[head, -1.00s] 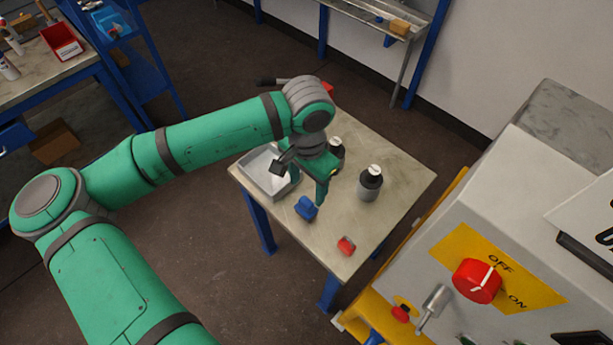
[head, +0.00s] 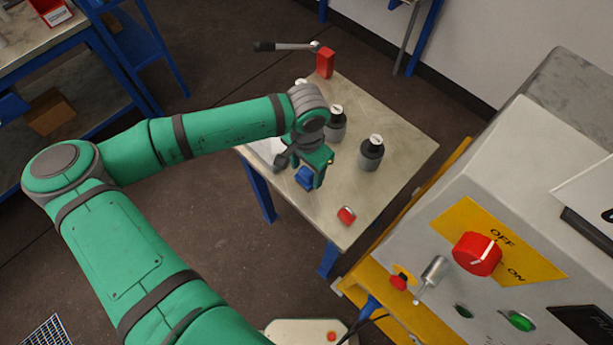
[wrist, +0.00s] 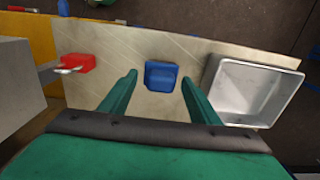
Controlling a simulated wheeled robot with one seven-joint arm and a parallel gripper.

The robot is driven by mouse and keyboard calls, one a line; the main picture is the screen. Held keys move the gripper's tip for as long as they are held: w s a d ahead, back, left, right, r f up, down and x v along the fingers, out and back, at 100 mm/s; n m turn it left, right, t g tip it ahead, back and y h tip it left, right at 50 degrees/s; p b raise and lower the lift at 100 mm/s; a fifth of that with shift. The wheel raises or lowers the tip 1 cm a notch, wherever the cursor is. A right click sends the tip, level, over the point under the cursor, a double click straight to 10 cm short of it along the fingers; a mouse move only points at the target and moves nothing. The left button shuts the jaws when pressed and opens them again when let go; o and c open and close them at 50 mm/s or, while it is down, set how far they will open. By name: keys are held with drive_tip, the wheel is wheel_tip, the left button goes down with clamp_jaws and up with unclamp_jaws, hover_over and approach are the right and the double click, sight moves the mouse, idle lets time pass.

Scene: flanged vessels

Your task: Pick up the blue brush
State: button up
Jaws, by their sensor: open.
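The blue brush (head: 304,177) is a small blue block on the worktable, partly hidden by my gripper in the head view. In the wrist view the blue brush (wrist: 161,75) lies ahead, centred in the gap between my fingertips. My gripper (wrist: 158,84) is open and empty, its fingers on either side of the line to the brush. In the head view my gripper (head: 313,176) is low over the table beside the brush. I cannot tell whether it touches the brush or the table.
A red brush-like object (head: 346,215) lies nearer the table's front corner. A grey tray (wrist: 252,90) is right of the brush in the wrist view. Dark-topped bottles (head: 371,153) stand behind. A red block (head: 325,62) with a handled tool is at the back corner.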

drive_tip(key=shift+f, duration=0.4)
drive_tip(key=shift+w, duration=0.15)
drive_tip(key=c, duration=1.2)
